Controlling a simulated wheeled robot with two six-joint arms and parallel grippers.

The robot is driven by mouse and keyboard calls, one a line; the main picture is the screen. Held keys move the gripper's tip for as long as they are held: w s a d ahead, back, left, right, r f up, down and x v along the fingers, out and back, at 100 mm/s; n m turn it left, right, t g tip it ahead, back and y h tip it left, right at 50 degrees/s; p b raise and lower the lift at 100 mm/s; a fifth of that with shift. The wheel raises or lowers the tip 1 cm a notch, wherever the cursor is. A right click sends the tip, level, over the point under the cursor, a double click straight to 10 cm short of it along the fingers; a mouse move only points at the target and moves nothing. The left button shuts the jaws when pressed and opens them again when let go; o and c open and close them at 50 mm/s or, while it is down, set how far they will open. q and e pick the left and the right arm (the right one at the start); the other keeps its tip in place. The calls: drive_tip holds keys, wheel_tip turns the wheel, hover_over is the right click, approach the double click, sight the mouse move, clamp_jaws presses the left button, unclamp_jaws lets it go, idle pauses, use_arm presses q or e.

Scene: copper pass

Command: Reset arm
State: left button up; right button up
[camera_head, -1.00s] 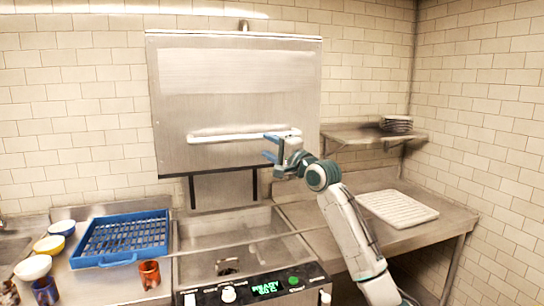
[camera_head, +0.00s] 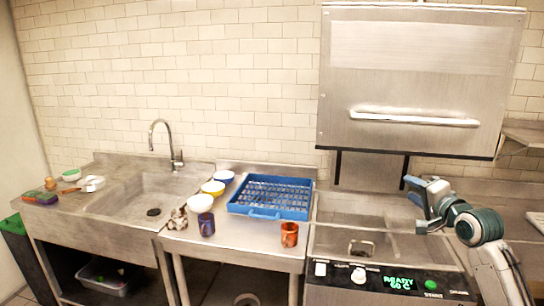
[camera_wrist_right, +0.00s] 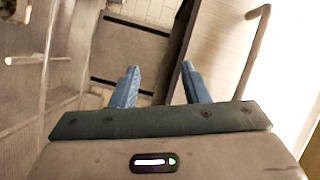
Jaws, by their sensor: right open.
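My right gripper (camera_head: 420,186) is open and empty. In the head view it hangs in the air in front of the raised steel dishwasher hood (camera_head: 415,85), below the hood's white handle (camera_head: 414,118). In the right wrist view, its two blue fingers (camera_wrist_right: 160,87) stand apart with nothing between them. My left gripper is in neither view.
A blue dish rack (camera_head: 268,217) sits on the counter left of the dishwasher. Beside it are an orange cup (camera_head: 289,234), a dark blue cup (camera_head: 206,224) and several bowls (camera_head: 213,188). A sink with a faucet (camera_head: 165,140) is further left.

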drive_tip(key=s+a+f+n+g+h, duration=0.1)
drive_tip(key=s+a+f+n+g, duration=0.15)
drive_tip(key=s+f, duration=0.5)
drive_tip(key=s+a+f+n+g, duration=0.2)
drive_tip(key=s+a+f, duration=0.15)
drive_tip(key=f, duration=0.65)
drive_tip(key=s+a+f+n+g+h, duration=0.1)
drive_tip(key=s+a+f+n+g, duration=0.15)
drive_tip(key=s+f, duration=0.5)
drive_tip(key=s+a+f+n+g+h, duration=0.1)
drive_tip(key=s+a+f+n+g, duration=0.15)
drive_tip(key=s+f, duration=0.75)
drive_tip(key=s+a+f+n+g+h, duration=0.1)
drive_tip(key=s+f+n+g, duration=0.2)
drive_tip(key=s, duration=1.5)
drive_tip(key=d+f+g, duration=0.2)
drive_tip(key=d+f, duration=0.1)
drive_tip(key=f, duration=2.8)
drive_tip(key=s+d+f+g+b, duration=0.1)
drive_tip(key=s+f, duration=1.7)
drive_tip(key=f, duration=0.1)
drive_tip(key=shift+s+d+f+b, duration=0.15)
drive_tip(key=shift+d+b, duration=0.05)
drive_tip(key=shift+b, duration=0.1)
